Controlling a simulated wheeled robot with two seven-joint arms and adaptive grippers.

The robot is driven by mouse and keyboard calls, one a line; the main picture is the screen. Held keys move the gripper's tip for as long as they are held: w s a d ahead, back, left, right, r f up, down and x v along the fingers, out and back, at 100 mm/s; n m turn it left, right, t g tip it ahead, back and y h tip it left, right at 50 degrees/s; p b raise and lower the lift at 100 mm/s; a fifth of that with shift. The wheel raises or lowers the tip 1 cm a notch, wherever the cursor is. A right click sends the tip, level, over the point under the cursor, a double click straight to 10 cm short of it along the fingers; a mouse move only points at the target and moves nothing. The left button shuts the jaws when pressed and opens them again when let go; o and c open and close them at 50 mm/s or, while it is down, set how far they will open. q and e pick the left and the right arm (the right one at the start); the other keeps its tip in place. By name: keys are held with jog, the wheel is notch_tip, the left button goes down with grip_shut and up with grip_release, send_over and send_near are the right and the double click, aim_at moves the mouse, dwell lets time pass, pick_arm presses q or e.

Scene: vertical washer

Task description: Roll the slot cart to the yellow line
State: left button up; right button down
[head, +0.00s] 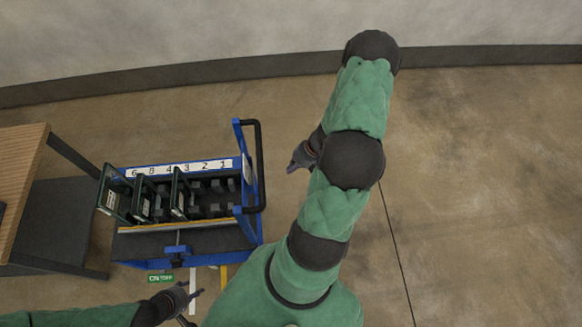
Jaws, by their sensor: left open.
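The slot cart (245,228) is a blue-framed trolley with numbered slots, standing left of centre in the head view. Several dark green-edged panels (142,200) stand in its left slots; the right slots look empty. Its black push handle (262,165) is on the right side. A short piece of yellow line (223,276) shows on the floor below the cart; my arm hides any further part. My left gripper (192,289) is open and empty, below the cart's front edge. My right gripper (293,165) is right of the handle, apart from it, partly hidden by my arm; its jaws are unclear.
A wooden-topped table (22,180) with dark legs stands close at the cart's left. A white floor strip (192,277) and a green label (160,278) are below the cart. A wall (200,40) runs along the back. The floor to the right is clear.

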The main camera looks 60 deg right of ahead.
jog(key=shift+s+d, duration=0.1)
dwell(0.5)
jog(key=shift+s+d+p, duration=0.9)
jog(key=shift+s+d, duration=0.35)
jog(key=shift+s, duration=0.25)
dwell(0.3)
jog(key=shift+s+d+p, duration=0.8)
jog(key=shift+s+d, duration=0.55)
jog(key=shift+s, duration=0.2)
jog(key=shift+s+d+p, duration=0.7)
jog(key=shift+s+d, duration=0.65)
jog(key=shift+s, duration=0.2)
jog(key=shift+s, duration=0.1)
dwell(0.5)
jog(key=shift+s+d+p, duration=0.4)
jog(key=shift+s+d, duration=0.9)
jog(key=shift+s, duration=0.2)
